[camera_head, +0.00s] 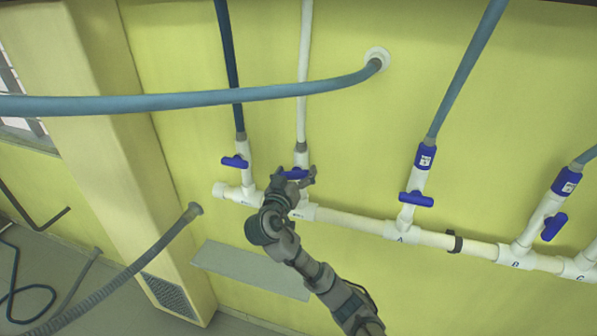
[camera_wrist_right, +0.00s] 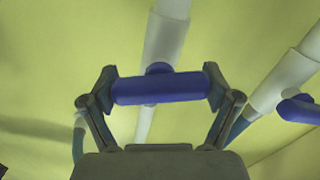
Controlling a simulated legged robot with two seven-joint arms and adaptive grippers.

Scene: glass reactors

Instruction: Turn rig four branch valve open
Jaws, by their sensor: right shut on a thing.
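A blue valve handle (camera_head: 293,173) sits on a white vertical branch pipe (camera_head: 303,90), second from the left on the wall. My right gripper (camera_head: 300,176) is at this handle and partly covers it. In the right wrist view the handle (camera_wrist_right: 160,88) spans between the two fingertips of my right gripper (camera_wrist_right: 158,90), which is shut on its two ends. The handle lies crosswise to its pipe (camera_wrist_right: 165,40). Any label on this valve is too small or hidden to read. My left gripper is out of view.
A neighbouring blue handle (camera_head: 235,161) is close on the left, crosswise to its pipe. Further right are a crosswise handle (camera_head: 416,199) above the letter A and a handle (camera_head: 555,226) roughly along its pipe. A blue hose (camera_head: 180,101) crosses above.

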